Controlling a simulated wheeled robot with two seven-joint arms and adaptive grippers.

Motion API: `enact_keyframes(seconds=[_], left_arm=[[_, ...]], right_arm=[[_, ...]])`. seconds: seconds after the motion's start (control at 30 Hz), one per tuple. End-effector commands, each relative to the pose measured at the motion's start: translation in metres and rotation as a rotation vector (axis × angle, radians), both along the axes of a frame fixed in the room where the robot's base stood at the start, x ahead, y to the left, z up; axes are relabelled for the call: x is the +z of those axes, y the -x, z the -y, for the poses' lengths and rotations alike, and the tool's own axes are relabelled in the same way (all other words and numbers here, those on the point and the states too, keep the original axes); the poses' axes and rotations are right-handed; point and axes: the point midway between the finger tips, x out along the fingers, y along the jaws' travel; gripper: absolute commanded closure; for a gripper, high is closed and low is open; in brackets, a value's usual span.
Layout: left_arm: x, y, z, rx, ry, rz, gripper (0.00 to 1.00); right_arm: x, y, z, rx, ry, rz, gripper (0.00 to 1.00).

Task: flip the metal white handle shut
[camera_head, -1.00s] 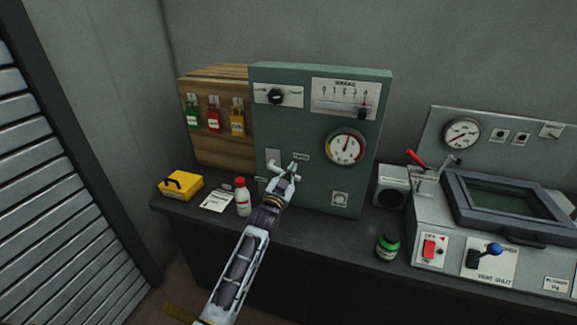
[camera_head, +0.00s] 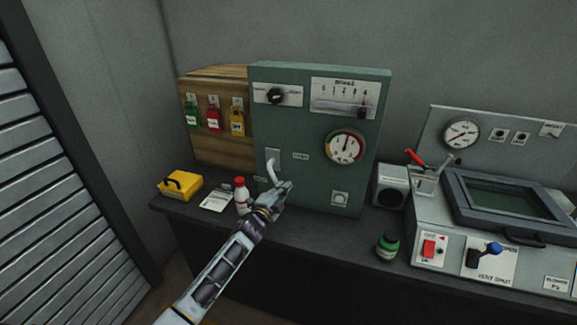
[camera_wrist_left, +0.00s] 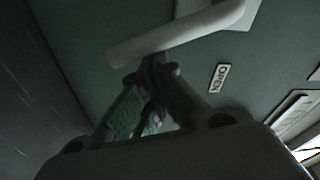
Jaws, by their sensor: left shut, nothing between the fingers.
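The metal white handle (camera_head: 273,170) is on the front of the green panel box (camera_head: 318,115), at lower left. It slants down and slightly right from its mounting plate. In the left wrist view the handle (camera_wrist_left: 175,35) crosses the top as a pale bar. An OPEN label (camera_wrist_left: 219,78) is on the panel beside it. My left gripper (camera_head: 287,185) is shut and empty at the handle's lower free end; in the wrist view its fingertips (camera_wrist_left: 155,65) meet just by the bar. I cannot tell whether they touch it. My right gripper is not in view.
A white bottle with a red cap (camera_head: 241,196) stands close left of my left gripper. A yellow case (camera_head: 181,186) is further left. A green-capped jar (camera_head: 387,246) and a grey machine (camera_head: 430,215) are on the right. The counter (camera_head: 325,232) below the panel is clear.

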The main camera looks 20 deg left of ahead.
Motion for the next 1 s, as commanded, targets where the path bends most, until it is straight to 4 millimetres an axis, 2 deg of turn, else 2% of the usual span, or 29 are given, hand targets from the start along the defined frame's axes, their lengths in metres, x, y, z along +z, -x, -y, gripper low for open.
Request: enact_keyframes(seconds=[0.03, 0.4, 0.63, 1.0], left_arm=[[-0.008, 0.000, -0.009, 0.009, -0.050, -0.009, 1.00], [-0.017, -0.001, -0.029, 0.010, -0.303, 0.003, 1.00], [-0.018, -0.002, -0.034, 0.010, -0.366, 0.007, 1.00], [-0.016, -0.003, -0.035, 0.012, -0.373, 0.011, 1.00]], right_arm=[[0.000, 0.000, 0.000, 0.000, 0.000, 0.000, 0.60], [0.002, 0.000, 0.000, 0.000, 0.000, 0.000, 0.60], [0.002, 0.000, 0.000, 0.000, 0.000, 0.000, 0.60], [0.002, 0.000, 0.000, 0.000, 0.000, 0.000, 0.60]])
